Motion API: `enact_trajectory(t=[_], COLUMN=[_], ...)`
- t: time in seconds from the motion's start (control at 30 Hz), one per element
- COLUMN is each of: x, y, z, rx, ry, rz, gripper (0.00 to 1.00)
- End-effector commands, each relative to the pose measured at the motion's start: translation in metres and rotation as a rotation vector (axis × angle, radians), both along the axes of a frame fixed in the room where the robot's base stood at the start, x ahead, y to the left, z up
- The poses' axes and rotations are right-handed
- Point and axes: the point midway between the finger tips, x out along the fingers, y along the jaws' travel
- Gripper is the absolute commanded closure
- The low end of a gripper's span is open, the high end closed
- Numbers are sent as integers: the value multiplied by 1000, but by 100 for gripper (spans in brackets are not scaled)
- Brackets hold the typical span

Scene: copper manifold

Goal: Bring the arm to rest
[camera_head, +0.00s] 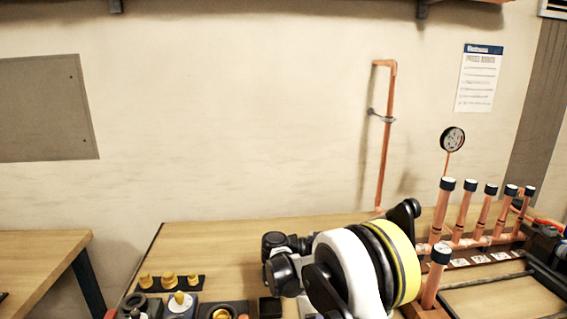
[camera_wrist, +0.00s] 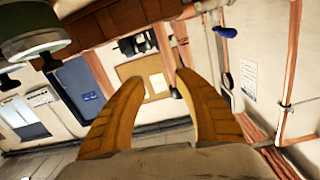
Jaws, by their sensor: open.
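My gripper (camera_wrist: 158,78) shows in the wrist view with its two tan, ridged fingers spread apart and nothing between them. Beyond the fingers are the walls and fixtures of the room, seen tilted. In the head view my arm, with its white, black and yellow bands, is folded over the front of the wooden bench (camera_head: 205,238). I cannot make out the fingers there. The copper manifold (camera_head: 470,242) stands at the right of the bench, with several capped upright pipes and a round gauge (camera_head: 453,139). My arm hides part of the bench.
A nearer capped copper pipe (camera_head: 432,285) stands close to the right of my arm. Yellow fittings (camera_head: 168,281) sit on dark trays at the bench's front left. A copper pipe (camera_head: 386,140) runs up the wall. The bench's back left is clear.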

Motion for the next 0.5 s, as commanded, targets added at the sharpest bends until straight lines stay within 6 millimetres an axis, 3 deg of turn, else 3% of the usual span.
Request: enact_trajectory(t=[0.33,0.5], x=[-16,-41], y=[-32,-48], z=[29,44], rx=[173,298], ry=[265,443], rz=[105,214], gripper=[62,62])
